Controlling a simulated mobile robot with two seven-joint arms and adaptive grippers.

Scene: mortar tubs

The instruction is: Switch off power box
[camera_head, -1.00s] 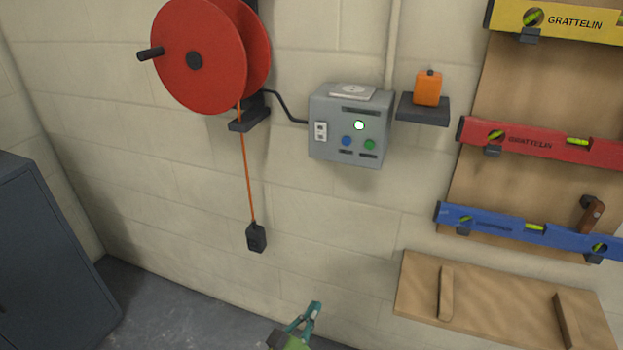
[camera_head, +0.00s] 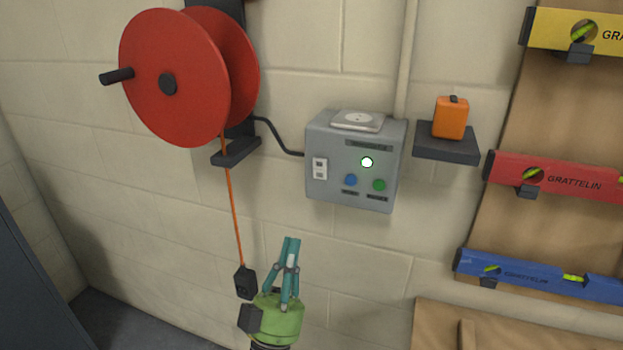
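The power box (camera_head: 338,192) is a grey box on the block wall in the middle of the view. Its front has a lit white-green lamp (camera_head: 367,162), a blue button (camera_head: 350,180), a green button (camera_head: 379,185) and a pale switch or socket plate (camera_head: 320,168) at the left. Small labels on it are too small to read. My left gripper (camera_head: 291,242), with teal fingers on a green body, points up below and left of the box, apart from it. Its fingertips are together and nothing shows between them. My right gripper is out of view.
A red cable reel (camera_head: 175,85) hangs at the left; its orange cord ends in a black plug (camera_head: 245,282) beside my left gripper. An orange case (camera_head: 450,118) sits on a dark shelf (camera_head: 447,150) right of the box. Spirit levels (camera_head: 560,175) hang farther right.

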